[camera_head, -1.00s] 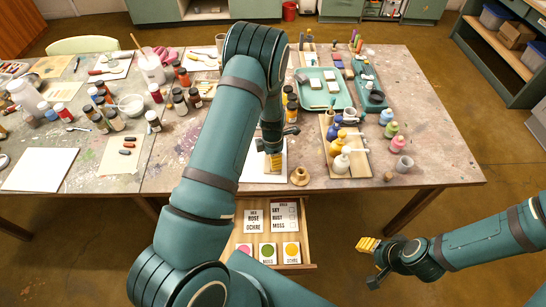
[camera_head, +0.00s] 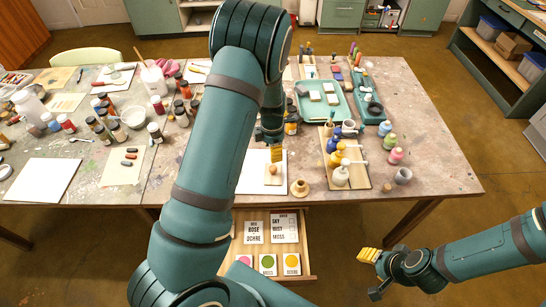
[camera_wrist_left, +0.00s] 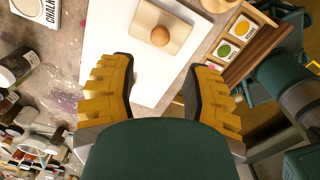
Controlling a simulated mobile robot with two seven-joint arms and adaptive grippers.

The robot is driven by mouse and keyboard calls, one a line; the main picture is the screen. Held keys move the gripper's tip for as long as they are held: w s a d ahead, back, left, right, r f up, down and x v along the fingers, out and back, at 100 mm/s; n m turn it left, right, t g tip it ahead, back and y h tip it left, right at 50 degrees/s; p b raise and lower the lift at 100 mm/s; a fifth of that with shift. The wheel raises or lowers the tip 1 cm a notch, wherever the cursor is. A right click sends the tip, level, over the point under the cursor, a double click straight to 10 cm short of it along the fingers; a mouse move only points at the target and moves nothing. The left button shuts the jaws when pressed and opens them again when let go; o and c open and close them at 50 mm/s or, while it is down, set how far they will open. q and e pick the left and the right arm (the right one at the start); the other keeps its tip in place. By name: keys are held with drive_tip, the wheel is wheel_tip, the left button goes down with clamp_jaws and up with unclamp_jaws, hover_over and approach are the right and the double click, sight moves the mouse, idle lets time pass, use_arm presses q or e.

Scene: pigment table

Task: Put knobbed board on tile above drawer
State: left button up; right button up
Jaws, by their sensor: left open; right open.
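The knobbed board (camera_head: 272,175), a small pale wooden board with a round knob, lies on the white tile (camera_head: 249,182) at the table's front edge, above the open drawer (camera_head: 304,245). The wrist view shows the board (camera_wrist_left: 170,22) flat on the tile (camera_wrist_left: 105,38), with its knob up. My left gripper (camera_head: 277,154) is open and empty, just above and behind the board. Its yellow fingers (camera_wrist_left: 160,78) stand apart and clear of the board in the wrist view. My right gripper (camera_head: 368,256) is open and empty, off the table at the lower right.
A small wooden pot (camera_head: 299,188) stands right of the tile. A wooden tray (camera_head: 361,179) with several bottles is further right, and a green tray (camera_head: 345,112) is behind. Several paint jars crowd the left. The drawer holds labelled cards and colour swatches.

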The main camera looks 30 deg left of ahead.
use_arm(q)
drive_tip(key=s+d+f+m, duration=0.1)
drive_tip(key=s+d+m, duration=0.1)
drive_tip(key=s+d+f+m, duration=0.1)
drive_tip(key=s+f+m, duration=0.1)
drive_tip(key=m, duration=0.1)
drive_tip(key=s+d+f+m, duration=0.1)
drive_tip(key=d+f+m, duration=0.1)
drive_tip(key=m, duration=0.1)
drive_tip(key=shift+s+d+h, duration=0.3)
drive_tip(key=shift+s, duration=0.1)
drive_tip(key=s+d+m+t+h, duration=0.2)
drive_tip(key=s+d+m+h, duration=0.1)
drive_tip(key=s+d+m, duration=0.8)
drive_tip(key=shift+d+f+m, duration=0.45)
drive_tip(key=shift+d+m, duration=1)
drive_tip(key=shift+m, duration=1.65)
